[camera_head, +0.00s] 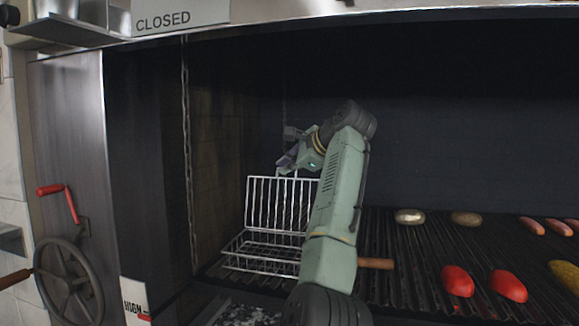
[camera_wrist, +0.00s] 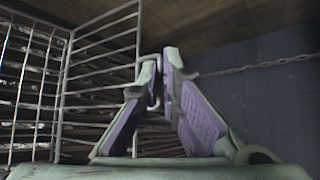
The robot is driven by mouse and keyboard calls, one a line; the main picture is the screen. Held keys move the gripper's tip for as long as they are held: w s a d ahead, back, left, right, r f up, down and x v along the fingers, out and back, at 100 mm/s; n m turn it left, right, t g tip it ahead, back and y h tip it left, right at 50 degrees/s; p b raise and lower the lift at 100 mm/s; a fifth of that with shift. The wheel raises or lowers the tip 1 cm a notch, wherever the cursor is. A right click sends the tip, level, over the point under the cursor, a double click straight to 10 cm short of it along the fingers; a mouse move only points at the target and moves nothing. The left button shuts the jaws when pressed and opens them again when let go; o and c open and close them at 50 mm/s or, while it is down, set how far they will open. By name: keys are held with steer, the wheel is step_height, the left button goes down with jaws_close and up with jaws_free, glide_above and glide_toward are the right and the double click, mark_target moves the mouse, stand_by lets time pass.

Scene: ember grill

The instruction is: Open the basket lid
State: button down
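The wire basket (camera_head: 262,262) sits on the left part of the grill grate. Its lid (camera_head: 262,203) stands raised, close to upright, at the back of the basket. My gripper (camera_head: 285,166) is at the lid's top edge, and my arm hides the right part of the basket. In the wrist view the lid's wires (camera_wrist: 100,62) fill the left side. The purple-padded fingers of my gripper (camera_wrist: 160,68) come together at their tips around a small wire loop at the lid's edge. A wooden handle (camera_head: 376,263) shows right of my arm.
Two potatoes (camera_head: 409,216) (camera_head: 466,218), two red peppers (camera_head: 457,281) (camera_head: 509,286), sausages (camera_head: 532,226) and a yellow item (camera_head: 566,275) lie to the right on the grate. A chain (camera_head: 187,150) hangs at the left. A handwheel (camera_head: 66,284) is outside the grill.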

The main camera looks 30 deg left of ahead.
steer(key=shift+w, duration=0.25)
stand_by(0.3)
steer(key=c, duration=1.8)
jaws_free()
steer(key=v, duration=1.2)
steer(key=shift+a+r, duration=0.1)
